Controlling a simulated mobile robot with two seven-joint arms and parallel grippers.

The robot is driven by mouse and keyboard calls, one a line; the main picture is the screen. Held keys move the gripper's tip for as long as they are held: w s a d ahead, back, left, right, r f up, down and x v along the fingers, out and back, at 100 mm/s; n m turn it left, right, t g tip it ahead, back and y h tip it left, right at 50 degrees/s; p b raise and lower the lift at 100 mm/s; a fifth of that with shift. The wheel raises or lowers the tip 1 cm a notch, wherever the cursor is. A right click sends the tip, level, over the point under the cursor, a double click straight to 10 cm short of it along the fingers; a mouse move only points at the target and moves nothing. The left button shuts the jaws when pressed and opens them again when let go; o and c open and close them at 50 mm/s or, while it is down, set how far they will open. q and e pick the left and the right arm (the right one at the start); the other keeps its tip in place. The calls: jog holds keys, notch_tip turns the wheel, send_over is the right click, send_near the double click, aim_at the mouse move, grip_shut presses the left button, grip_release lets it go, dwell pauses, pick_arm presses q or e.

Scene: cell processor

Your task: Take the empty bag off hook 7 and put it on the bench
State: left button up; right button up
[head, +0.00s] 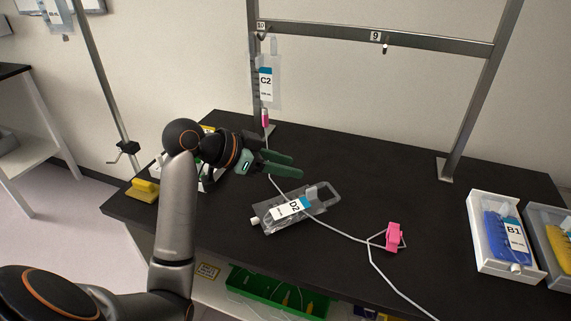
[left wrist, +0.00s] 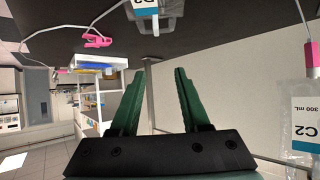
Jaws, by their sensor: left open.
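A clear, flat-looking bag labelled D2 (head: 296,208) lies on the black bench (head: 420,215). It also shows at the top of the left wrist view (left wrist: 155,14). My left gripper (head: 300,165) is open and empty, above the bench just behind the D2 bag and apart from it. Its two green fingers (left wrist: 160,75) have nothing between them in the left wrist view. No hook marked 7 is readable in these views. The hook marked 9 (head: 384,48) on the metal rail is empty. My right gripper is not in view.
A bag labelled C2 (head: 266,88) hangs at the rail's left end, close behind my gripper. A white tube with a pink clamp (head: 393,237) crosses the bench. A white tray (head: 482,250) with bag B1 (head: 514,235) stands at right. The bench's back middle is clear.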

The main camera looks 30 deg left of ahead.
pick_arm(q)
jog(key=v, duration=1.2)
jog(key=shift+s, duration=0.2)
jog(key=shift+a+r, duration=0.1)
